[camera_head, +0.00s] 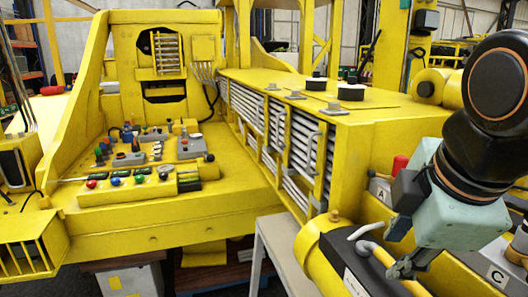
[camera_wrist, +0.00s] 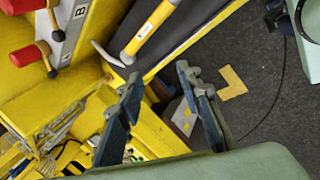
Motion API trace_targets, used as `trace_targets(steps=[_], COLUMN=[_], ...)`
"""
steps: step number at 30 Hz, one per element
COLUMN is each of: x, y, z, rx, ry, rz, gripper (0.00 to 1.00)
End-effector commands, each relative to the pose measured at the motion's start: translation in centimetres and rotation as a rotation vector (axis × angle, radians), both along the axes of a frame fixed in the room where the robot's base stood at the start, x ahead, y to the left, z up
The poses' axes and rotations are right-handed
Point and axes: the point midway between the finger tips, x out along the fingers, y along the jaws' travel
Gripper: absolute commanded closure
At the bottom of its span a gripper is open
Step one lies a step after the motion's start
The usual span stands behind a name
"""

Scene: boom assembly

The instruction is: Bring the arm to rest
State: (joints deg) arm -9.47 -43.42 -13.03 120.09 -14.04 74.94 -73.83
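My gripper (camera_wrist: 158,80) is open in the wrist view, its two dark fingers spread apart with nothing between them. In the head view my gripper (camera_head: 402,266) hangs at the lower right, beside a yellow cylinder with a black panel (camera_head: 365,262). My arm comes in from the right edge. In the wrist view a yellow rod with a pale curved hook (camera_wrist: 140,42) lies beyond the fingers, apart from them as far as I can tell.
A yellow machine with a control panel (camera_head: 130,178) fills the left. A long yellow cabinet (camera_head: 345,135) stands in the middle. Red-topped parts (camera_wrist: 22,55) sit by a plate marked B (camera_wrist: 68,25). Dark floor (camera_wrist: 250,80) shows at right with a yellow corner mark (camera_wrist: 233,85).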

Motion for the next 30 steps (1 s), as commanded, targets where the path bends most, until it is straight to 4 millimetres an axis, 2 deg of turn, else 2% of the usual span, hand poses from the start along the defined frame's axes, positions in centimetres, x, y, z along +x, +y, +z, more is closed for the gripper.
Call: trace_targets(steps=[9,16,22,30], x=[1.6,1.9,1.9,1.9], y=[5.4,8.0,8.8,8.9], z=[-7.0,-11.5,-13.3,-13.5], rx=[0.348,0.569,0.66,0.672], ry=[-0.053,-0.07,-0.076,-0.075], rz=[-0.543,-0.912,-1.072,-1.093], gripper=[0.67,0.67,0.67,0.71])
